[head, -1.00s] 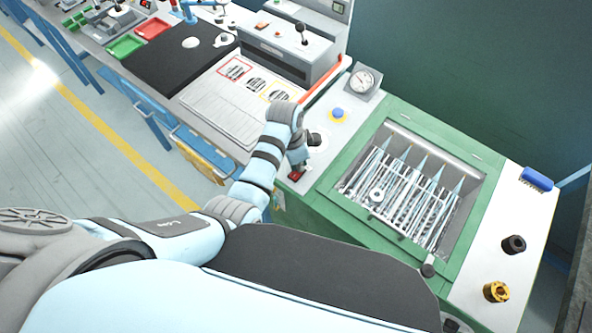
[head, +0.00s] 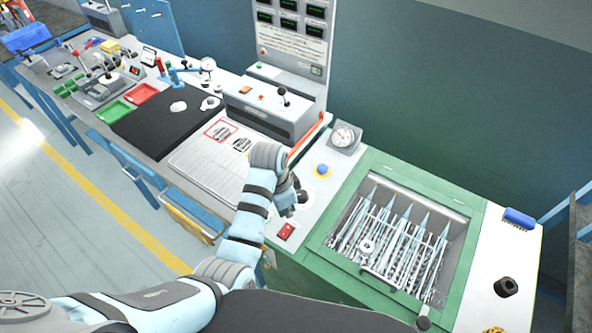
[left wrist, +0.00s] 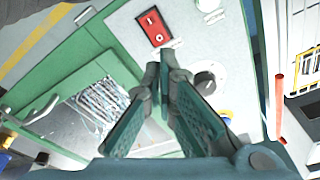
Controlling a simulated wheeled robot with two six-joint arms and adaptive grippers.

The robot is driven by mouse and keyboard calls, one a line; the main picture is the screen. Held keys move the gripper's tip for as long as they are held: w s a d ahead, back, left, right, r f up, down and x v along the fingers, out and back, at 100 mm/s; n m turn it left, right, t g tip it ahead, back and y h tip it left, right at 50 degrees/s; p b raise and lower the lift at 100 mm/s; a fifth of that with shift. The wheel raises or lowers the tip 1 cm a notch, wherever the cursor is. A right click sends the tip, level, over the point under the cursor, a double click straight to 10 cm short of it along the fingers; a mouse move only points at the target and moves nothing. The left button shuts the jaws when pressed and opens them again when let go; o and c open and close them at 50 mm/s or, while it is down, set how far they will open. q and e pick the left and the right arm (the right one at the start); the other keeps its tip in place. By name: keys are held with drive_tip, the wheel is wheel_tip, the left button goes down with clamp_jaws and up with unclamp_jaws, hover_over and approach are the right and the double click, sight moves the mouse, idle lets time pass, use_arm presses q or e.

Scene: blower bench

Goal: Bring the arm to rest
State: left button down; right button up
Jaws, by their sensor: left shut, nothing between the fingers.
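My left arm comes in from the lower left of the head view. Its gripper (head: 289,208) hangs over the white panel at the left of the green blower bench. The gripper is shut and empty, and its fingers show close together in the left wrist view (left wrist: 165,58). A red switch (head: 286,231) sits just below the gripper in the head view. The switch also shows in the left wrist view (left wrist: 153,26), apart from the fingertips. A black knob (left wrist: 204,82) is beside the fingers there. My right gripper is not in view.
The open bay (head: 400,240) of the green bench holds several thin pointed pieces. A blue button (head: 322,170) and a dial gauge (head: 344,137) stand behind the gripper. A blue brush (head: 520,217) and a black ring (head: 506,287) are at the right. A grey control box (head: 272,108) stands further back.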

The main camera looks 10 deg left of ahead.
use_arm(q)
drive_tip(key=s+a+f+n, duration=0.1)
drive_tip(key=s, duration=0.1)
drive_tip(key=s+a+f+n, duration=0.1)
drive_tip(key=a, duration=0.1)
drive_tip(key=shift+s+a+f, duration=0.2)
drive_tip(key=shift+s+f, duration=0.2)
drive_tip(key=s+a+r+n+t+y, duration=0.1)
drive_tip(key=s+a+n, duration=0.35)
drive_tip(key=s, duration=0.55)
drive_tip(key=s+a+r+n+t+y, duration=0.1)
drive_tip(key=s+a+r+n, duration=0.3)
drive_tip(key=s, duration=0.6)
drive_tip(key=s+a+f+g+b, duration=0.1)
drive_tip(key=a+f+b, duration=0.1)
drive_tip(key=f, duration=1.1)
drive_tip(key=s+a+f+b, duration=0.1)
drive_tip(key=s+f+b, duration=0.1)
drive_tip(key=f, duration=1.2)
drive_tip(key=s+f+g+b, duration=0.1)
drive_tip(key=s+f, duration=1.1)
drive_tip(key=f, duration=0.1)
drive_tip(key=shift+s+a+b, duration=0.25)
drive_tip(key=shift+s+b, duration=0.15)
